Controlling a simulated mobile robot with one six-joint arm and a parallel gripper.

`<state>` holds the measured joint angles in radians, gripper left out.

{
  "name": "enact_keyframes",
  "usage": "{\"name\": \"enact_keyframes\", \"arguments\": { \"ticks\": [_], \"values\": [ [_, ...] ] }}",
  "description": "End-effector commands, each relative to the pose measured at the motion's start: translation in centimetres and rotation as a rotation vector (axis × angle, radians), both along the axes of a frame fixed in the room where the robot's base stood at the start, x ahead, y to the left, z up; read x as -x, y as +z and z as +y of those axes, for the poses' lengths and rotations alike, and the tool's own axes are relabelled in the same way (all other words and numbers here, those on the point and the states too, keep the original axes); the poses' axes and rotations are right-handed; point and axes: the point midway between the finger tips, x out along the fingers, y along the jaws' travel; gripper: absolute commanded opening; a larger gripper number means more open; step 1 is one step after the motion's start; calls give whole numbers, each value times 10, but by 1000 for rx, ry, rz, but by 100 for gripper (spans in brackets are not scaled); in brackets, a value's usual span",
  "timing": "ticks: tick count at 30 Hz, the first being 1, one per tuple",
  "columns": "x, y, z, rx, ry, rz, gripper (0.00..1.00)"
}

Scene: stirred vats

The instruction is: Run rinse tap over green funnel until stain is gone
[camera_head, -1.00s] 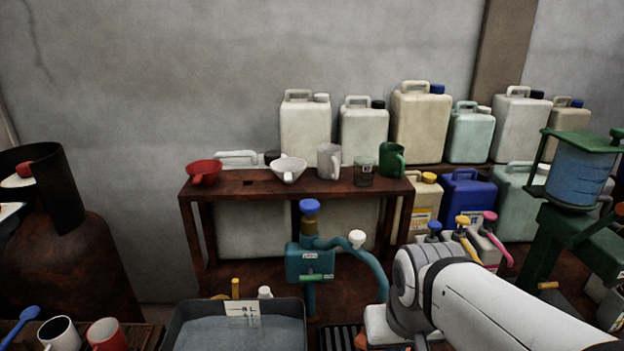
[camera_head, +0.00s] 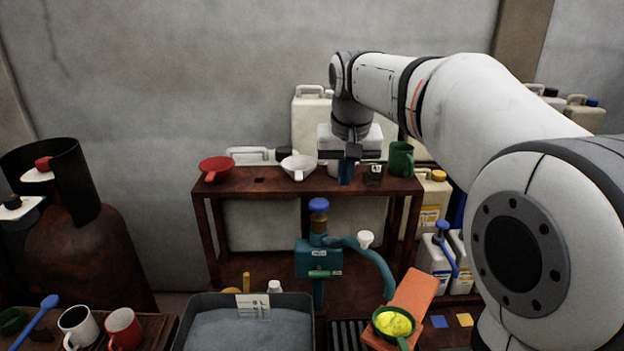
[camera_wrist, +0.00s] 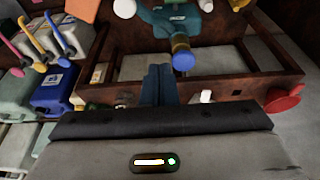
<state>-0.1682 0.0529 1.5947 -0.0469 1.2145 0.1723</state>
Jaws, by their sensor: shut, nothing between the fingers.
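The green funnel (camera_head: 402,340) sits below the teal rinse tap's curved spout (camera_head: 384,275), with a bright yellow stain (camera_head: 394,322) inside it. The tap body (camera_head: 318,258) has a blue knob (camera_head: 318,204) on top, a white knob (camera_head: 366,238) on the spout and a green handle. In the wrist view the tap's blue knob (camera_wrist: 183,58) shows beyond my fingers. My gripper (camera_head: 346,172) is shut and empty, pointing down at the wooden shelf's front, well above and behind the funnel. Its blue fingers (camera_wrist: 158,85) are together in the wrist view.
The shelf (camera_head: 300,182) holds a red funnel (camera_head: 216,168), a white funnel (camera_head: 299,166), a dark glass (camera_head: 373,175) and a green mug (camera_head: 401,160). A grey basin (camera_head: 188,320) stands left of the tap. An orange board (camera_head: 413,294) is beside the funnel. Jugs stand behind.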

Motion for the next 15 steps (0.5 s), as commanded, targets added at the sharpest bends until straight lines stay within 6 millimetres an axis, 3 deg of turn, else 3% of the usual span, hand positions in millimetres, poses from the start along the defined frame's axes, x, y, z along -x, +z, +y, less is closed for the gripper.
{"name": "enact_keyframes", "arguments": {
  "ticks": [1,6,15],
  "values": [
    [-18,12,12,-1,4,-5,0],
    [-49,31,35,-4,-1,-16,0],
    [-59,37,44,-5,-3,-20,0]
  ]
}}
